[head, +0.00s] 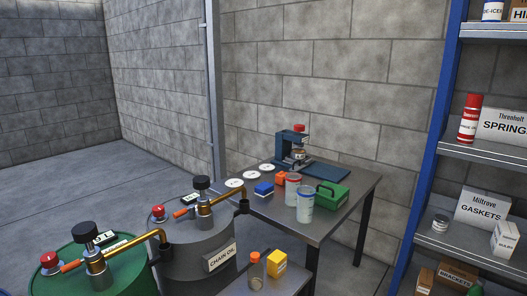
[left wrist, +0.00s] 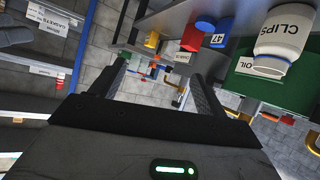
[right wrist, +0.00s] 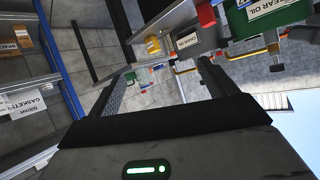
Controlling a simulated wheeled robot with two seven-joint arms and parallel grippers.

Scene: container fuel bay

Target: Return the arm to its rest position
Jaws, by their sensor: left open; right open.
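Neither of my arms shows in the head view. In the left wrist view my left gripper (left wrist: 157,70) has its two dark fingers spread wide, with nothing between them and floor and distant items behind. In the right wrist view my right gripper (right wrist: 166,68) is also spread open and empty. Both wrist views are strongly tilted. Both grippers appear to be in free space, touching nothing. Which arm the task means cannot be told from these frames.
A table (head: 318,228) holds a press (head: 290,148), two cans and a green box (head: 332,196). A green drum (head: 70,272) and a grey drum (head: 190,262) with brass taps stand at lower left. A blue-framed shelf (head: 432,150) is at right. Floor at left is clear.

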